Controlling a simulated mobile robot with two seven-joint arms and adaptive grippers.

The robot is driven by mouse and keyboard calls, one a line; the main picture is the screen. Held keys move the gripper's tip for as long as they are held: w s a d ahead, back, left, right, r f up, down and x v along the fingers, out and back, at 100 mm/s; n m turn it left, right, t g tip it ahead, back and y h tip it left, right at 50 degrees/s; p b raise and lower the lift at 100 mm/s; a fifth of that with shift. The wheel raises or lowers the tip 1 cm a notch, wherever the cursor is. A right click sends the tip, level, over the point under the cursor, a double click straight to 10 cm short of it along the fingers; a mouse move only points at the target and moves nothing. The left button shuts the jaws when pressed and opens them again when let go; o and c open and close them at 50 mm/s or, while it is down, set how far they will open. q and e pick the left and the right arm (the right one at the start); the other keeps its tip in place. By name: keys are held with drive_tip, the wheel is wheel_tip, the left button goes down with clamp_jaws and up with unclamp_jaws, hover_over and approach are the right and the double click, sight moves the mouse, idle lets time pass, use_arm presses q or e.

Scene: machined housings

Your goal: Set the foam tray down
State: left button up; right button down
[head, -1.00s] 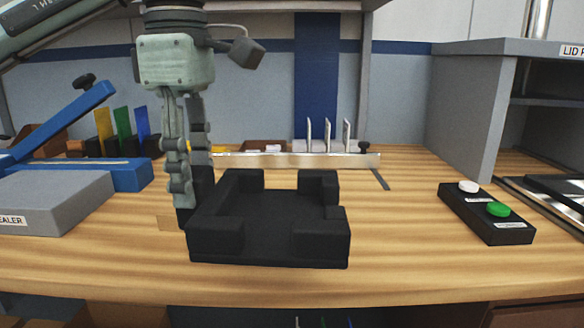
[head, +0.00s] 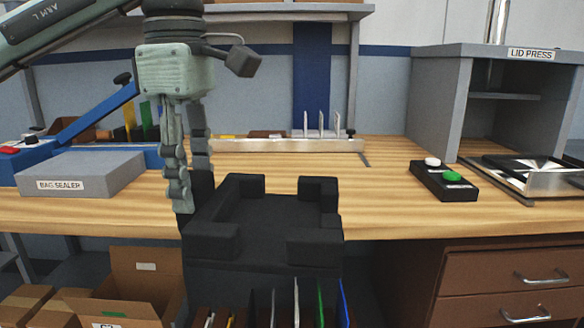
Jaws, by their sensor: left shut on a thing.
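The foam tray (head: 268,247) is black, with raised blocks at its corners and an open middle. It is level in the lower middle of the head view, overlapping the front edge of the wooden bench (head: 385,210). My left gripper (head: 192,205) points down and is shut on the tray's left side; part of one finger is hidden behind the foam. The tray appears held in front of the bench edge, but its exact height above the bench top is hard to tell. My right gripper is not in the view.
A bag sealer (head: 80,174) stands on the bench at left. A black button box (head: 443,180) and the lid press (head: 530,175) are at right. A metal rail (head: 285,145) runs along the back. Open cardboard boxes (head: 140,285) and dividers (head: 300,305) sit below. Bare bench lies behind the tray.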

use_arm(q)
drive_tip(key=w+f+m, duration=0.1)
drive_tip(key=f, duration=0.1)
drive_tip(key=a+f+m, duration=0.1)
drive_tip(key=f, duration=0.1)
drive_tip(key=w+f+m, duration=0.1)
drive_tip(key=f, duration=0.1)
drive_tip(key=shift+w+a+f, duration=0.15)
drive_tip(key=shift+w+f, duration=0.1)
drive_tip(key=shift+w, duration=0.1)
drive_tip(key=a+f+m, duration=0.2)
drive_tip(key=f+m, duration=0.5)
drive_tip(key=f, duration=0.3)
drive_tip(key=a+f+m, duration=0.3)
drive_tip(key=f+m, duration=0.3)
drive_tip(key=f, duration=0.5)
drive_tip(key=shift+f+m, duration=0.2)
drive_tip(key=shift+m, duration=0.2)
drive_tip(key=shift+s, duration=0.1)
